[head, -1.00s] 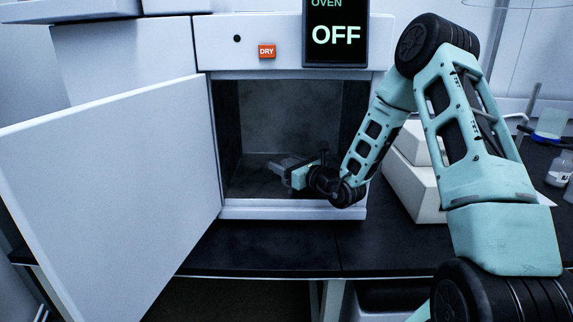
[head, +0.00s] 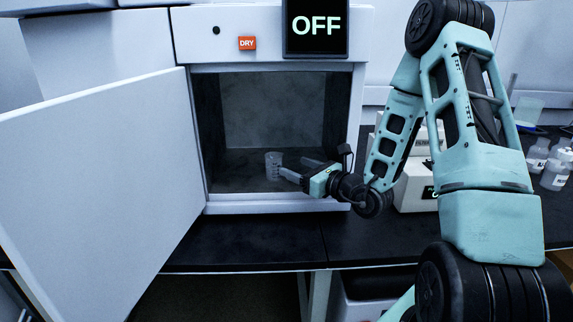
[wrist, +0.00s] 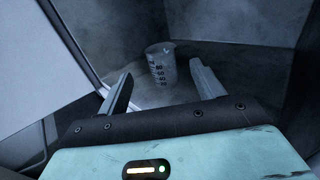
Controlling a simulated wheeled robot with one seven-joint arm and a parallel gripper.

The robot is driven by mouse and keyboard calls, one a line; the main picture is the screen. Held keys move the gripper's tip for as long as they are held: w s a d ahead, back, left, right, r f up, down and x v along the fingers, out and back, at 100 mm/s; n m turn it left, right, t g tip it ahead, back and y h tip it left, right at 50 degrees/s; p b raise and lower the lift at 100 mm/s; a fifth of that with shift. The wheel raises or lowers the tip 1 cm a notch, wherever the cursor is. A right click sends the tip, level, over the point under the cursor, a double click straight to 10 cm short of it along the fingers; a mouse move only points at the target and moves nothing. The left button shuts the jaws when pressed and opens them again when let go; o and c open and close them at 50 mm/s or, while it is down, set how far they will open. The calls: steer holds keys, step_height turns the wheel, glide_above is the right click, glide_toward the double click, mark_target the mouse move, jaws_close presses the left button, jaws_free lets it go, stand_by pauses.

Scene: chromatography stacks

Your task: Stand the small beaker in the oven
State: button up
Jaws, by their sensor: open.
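The small beaker (head: 273,165) is clear with printed graduations and stands upright on the floor of the oven chamber. It also shows in the wrist view (wrist: 161,65), just beyond and between my fingertips. My gripper (head: 294,171) is open at the oven mouth, its fingers pointing left toward the beaker. The fingers also show spread apart in the wrist view (wrist: 160,80), with nothing held between them. The oven (head: 200,205) is a white box with a dark chamber, its display reading OFF. Its door (head: 95,190) stands wide open to the left.
The dark bench top (head: 255,240) in front of the oven is clear. A white instrument (head: 412,198) stands right of the oven, partly behind my arm. Several bottles (head: 556,170) stand at the far right. An orange DRY button (head: 247,43) is above the chamber.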

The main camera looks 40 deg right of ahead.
steer(key=shift+s, duration=0.55)
steer(key=s+a+r+n+g+y, duration=0.2)
steer(key=s+a+n+g+y, duration=0.35)
steer(key=a, duration=0.65)
steer(key=s+a+r+n+g+y, duration=0.2)
steer(key=a+n+g+y, duration=0.4)
steer(key=a+n, duration=0.45)
steer(key=s+a+f+n+g+h, duration=0.1)
steer(key=s+a+n+g+h, duration=0.2)
steer(key=s+n+h, duration=0.4)
steer(key=s+a+f+n+g+h, duration=0.2)
steer(key=s+n+h, duration=0.5)
steer(key=s+n, duration=0.6)
steer(key=a+n+g, duration=0.1)
steer(key=a+n, duration=0.1)
steer(key=n, duration=0.3)
steer(key=shift+a+n, duration=0.3)
steer(key=shift+n, duration=0.1)
